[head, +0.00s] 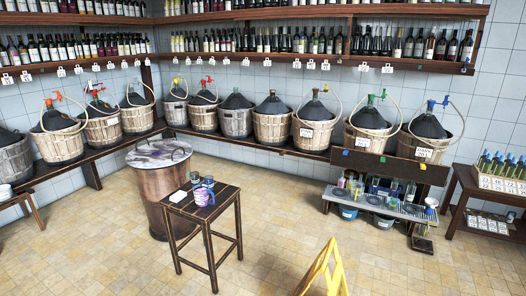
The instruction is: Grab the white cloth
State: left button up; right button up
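A small white item (178,196), which looks like a folded white cloth, lies on the left part of a small dark wooden table (212,212). A purple and white mug (202,197) and a couple of dark cups (208,183) stand to its right on the same table. Another white item (5,191) sits on a stool at the left edge; it is too small to tell what it is. Neither of my grippers shows in the head view.
A large copper vat (158,208) stands just behind the small table. A yellow floor sign (325,270) stands at the front. A low bench with glasses (380,205) and a bottle table (490,205) are at right. Tiled floor between is open.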

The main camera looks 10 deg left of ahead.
aim_at(176, 198)
jog(key=i+j+u, duration=0.15)
jog(key=i, duration=0.35)
jog(key=i+j+u, duration=0.15)
jog(key=i, duration=0.4)
jog(key=i+j+z, duration=0.45)
jog(key=j, duration=0.4)
jog(key=i+j+z, duration=0.1)
jog(key=j+z, duration=0.35)
jog(key=j, duration=0.8)
jog(key=j+z, duration=0.45)
jog(key=j, duration=0.8)
